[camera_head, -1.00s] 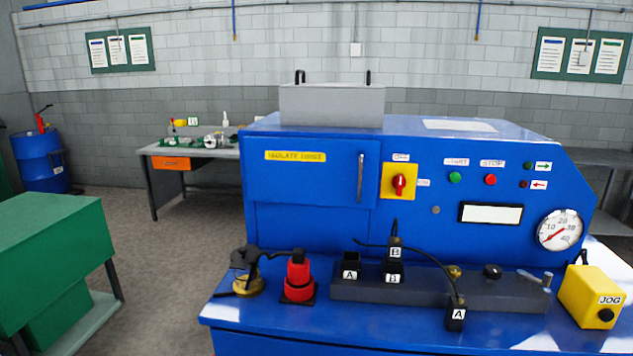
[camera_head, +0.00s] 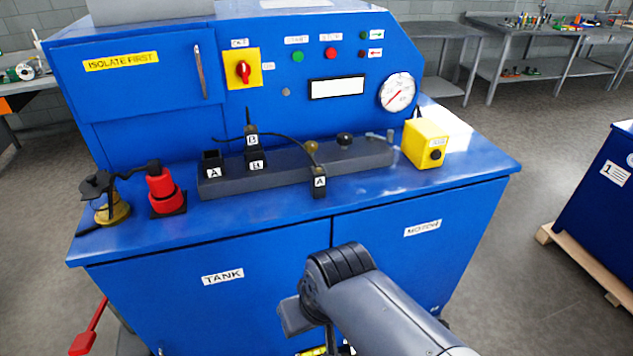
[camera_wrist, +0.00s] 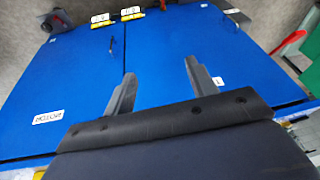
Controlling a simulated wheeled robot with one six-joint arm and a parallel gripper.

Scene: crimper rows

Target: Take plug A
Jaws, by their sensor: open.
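Plug A (camera_head: 319,183) is a black plug with a white "A" label. It hangs or stands at the front edge of the grey block on the blue machine top, with a black cable running up and left from it. A black socket labelled A (camera_head: 212,165) sits at the block's left end and looks empty. Plug B (camera_head: 252,141) stands in the socket labelled B (camera_head: 255,162). My gripper (camera_wrist: 155,85) shows two spread fingers with nothing between them, in front of the blue cabinet doors. Plug A is not in the wrist view.
A red plug-like part (camera_head: 161,186) and a brass fitting (camera_head: 112,209) stand left on the top. A yellow JOG box (camera_head: 425,143) stands right. The blue cabinet front (camera_head: 270,285) is below. A blue crate on a pallet (camera_head: 565,255) stands far right.

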